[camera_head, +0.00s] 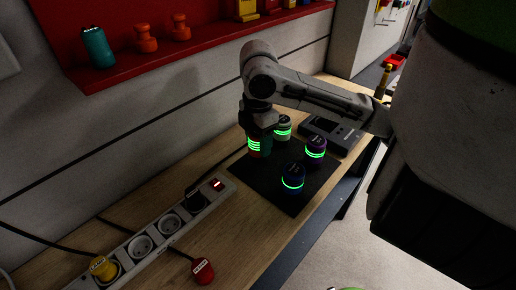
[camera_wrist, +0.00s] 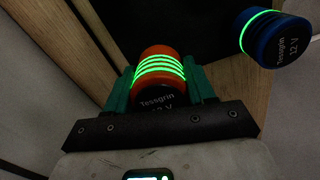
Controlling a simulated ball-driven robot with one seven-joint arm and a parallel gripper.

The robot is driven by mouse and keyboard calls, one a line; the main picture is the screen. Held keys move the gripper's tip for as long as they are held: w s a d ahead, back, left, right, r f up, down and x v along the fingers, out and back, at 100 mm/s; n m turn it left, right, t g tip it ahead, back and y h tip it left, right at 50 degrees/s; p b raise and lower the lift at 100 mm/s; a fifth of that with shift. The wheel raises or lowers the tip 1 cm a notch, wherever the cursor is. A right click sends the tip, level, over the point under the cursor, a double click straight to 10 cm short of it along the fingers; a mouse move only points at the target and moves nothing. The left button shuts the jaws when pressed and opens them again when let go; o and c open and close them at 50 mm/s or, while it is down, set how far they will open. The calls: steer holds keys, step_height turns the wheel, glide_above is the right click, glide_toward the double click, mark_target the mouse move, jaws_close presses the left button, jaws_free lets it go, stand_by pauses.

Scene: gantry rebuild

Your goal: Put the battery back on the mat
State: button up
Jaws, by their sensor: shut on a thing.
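An orange battery with several glowing green rings and the print "Tessgrin 12 V" shows in the wrist view (camera_wrist: 160,72). My gripper (camera_wrist: 161,84) has its green fingers shut on its two sides. In the head view the held battery (camera_head: 254,147) is under my gripper (camera_head: 261,140), at the back left part of the dark mat (camera_head: 268,184). I cannot tell whether its base touches the mat. A pale battery (camera_head: 283,125), a purple battery (camera_head: 316,148) and a blue battery (camera_head: 293,177) stand on the mat. The blue one also shows in the wrist view (camera_wrist: 272,40).
A power strip (camera_head: 150,240) with plugs lies left of the mat, and a red plug (camera_head: 203,271) lies in front of it. A grey device (camera_head: 331,132) lies behind the mat to the right. A red shelf (camera_head: 190,50) hangs on the wall above. Bare wood lies front left of the mat.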

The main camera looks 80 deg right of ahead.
mark_target(258, 150)
steer(key=shift+f, duration=1.55)
steer(key=shift+f, duration=0.1)
steer(key=o, duration=1.4)
steer(key=shift+o, duration=0.2)
step_height(258, 150, up, 12)
steer(key=shift+r+p, duration=0.1)
steer(key=shift+p, duration=0.35)
